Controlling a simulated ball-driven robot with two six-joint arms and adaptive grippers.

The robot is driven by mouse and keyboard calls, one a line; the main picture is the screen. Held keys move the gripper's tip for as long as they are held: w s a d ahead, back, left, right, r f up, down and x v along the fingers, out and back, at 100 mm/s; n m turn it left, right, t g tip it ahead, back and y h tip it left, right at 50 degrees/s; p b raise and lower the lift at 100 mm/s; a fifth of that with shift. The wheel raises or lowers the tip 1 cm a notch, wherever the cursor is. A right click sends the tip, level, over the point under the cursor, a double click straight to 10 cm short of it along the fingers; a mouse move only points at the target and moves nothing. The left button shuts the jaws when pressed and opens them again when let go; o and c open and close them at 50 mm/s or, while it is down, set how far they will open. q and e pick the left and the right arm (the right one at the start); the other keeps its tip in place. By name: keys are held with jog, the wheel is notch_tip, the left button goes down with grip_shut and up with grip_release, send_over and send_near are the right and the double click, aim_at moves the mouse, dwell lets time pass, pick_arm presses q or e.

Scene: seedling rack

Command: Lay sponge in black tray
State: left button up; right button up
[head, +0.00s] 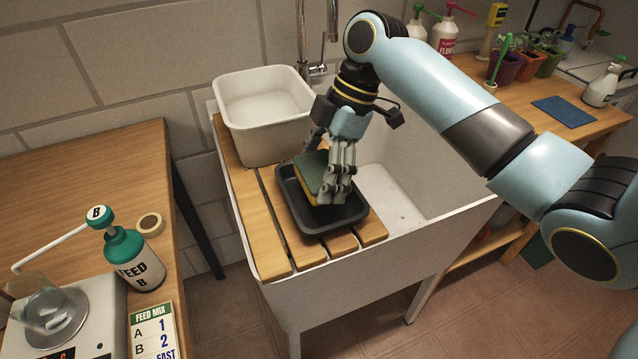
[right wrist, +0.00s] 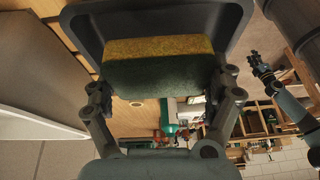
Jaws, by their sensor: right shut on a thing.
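The sponge (head: 311,172), dark green on one side and yellow on the other, is held tilted by my right gripper (head: 328,184). The right wrist view shows the sponge (right wrist: 158,66) between the two fingers. The black tray (head: 312,229) lies on the wooden slats over the sink, directly under the gripper. I cannot tell whether the sponge touches the tray floor. The tray's wall (right wrist: 235,22) shows behind the sponge in the wrist view. My left gripper (right wrist: 262,66) shows small at the right of the wrist view; its opening is unclear.
A white basin (head: 265,135) stands behind the tray on the slatted board (head: 250,216). The open sink (head: 390,195) is to the right. A feed bottle (head: 133,260) and scale stand on the left table. Bottles and pots line the right bench.

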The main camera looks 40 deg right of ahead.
notch_tip(320, 180, down, 4)
jog(key=shift+a+r, duration=0.1)
jog(key=shift+r, duration=0.15)
jog(key=shift+f, duration=0.35)
jog(key=shift+f, duration=0.1)
jog(key=o, duration=0.8)
jog(key=shift+c, duration=0.2)
jog(key=v, duration=1.2)
